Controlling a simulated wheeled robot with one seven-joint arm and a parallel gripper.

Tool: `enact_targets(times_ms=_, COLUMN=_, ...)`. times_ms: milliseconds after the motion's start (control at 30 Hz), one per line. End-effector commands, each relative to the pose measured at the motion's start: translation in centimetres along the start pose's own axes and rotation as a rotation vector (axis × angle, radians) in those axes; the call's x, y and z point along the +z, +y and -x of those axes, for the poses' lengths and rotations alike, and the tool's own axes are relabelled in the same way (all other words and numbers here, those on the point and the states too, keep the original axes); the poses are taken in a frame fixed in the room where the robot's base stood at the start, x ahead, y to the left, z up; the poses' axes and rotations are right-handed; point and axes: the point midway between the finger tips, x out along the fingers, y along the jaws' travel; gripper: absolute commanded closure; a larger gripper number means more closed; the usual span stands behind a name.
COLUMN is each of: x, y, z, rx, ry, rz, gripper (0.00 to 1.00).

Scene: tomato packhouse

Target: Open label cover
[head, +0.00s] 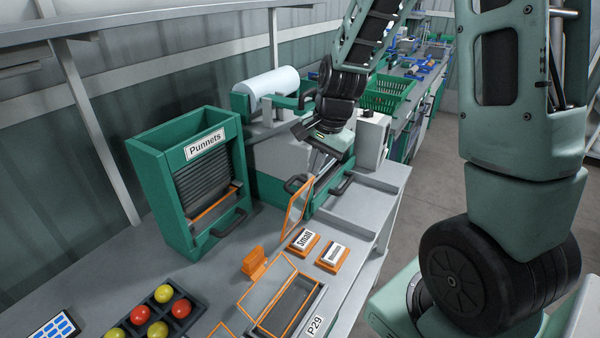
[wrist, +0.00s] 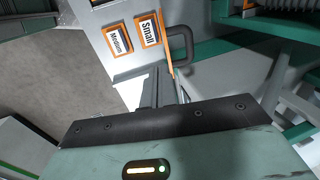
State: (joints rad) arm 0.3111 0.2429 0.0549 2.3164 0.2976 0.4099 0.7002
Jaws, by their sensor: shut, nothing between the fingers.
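An orange-framed clear panel (head: 296,212) with a black handle (head: 296,184) stands upright at the front of the green label machine (head: 262,187); I take it as the label cover. It stands out from the machine front at an angle. In the wrist view its orange edge (wrist: 168,62) and black handle (wrist: 181,42) show beyond the fingers. My gripper (head: 318,172) is shut and empty, just behind and above the panel in the head view. In the wrist view the dark fingers (wrist: 160,88) point toward the panel's edge. I cannot tell whether they touch it.
Small (head: 303,241) and Medium (head: 332,254) blocks lie on the bench before the panel. An orange-framed box marked P29 (head: 316,322), a green Punnets dispenser (head: 205,146) and a tomato tray (head: 160,318) stand nearby. A white roll (head: 268,84) sits atop the machine.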

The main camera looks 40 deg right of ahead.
Motion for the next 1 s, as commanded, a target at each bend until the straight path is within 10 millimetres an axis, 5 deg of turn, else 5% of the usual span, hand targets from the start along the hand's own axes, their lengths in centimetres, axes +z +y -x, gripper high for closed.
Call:
enact_targets(times_ms=167, x=0.0, y=0.1, z=-3.4, rx=0.004, ry=-0.003, rz=-0.001, gripper=1.00)
enact_targets(times_ms=333, x=0.1, y=-2.0, z=-4.5, rx=0.001, ry=-0.002, rz=0.003, gripper=1.00)
enact_targets(times_ms=1000, x=0.0, y=-3.5, z=-5.4, rx=0.005, ry=-0.002, rz=0.001, gripper=1.00)
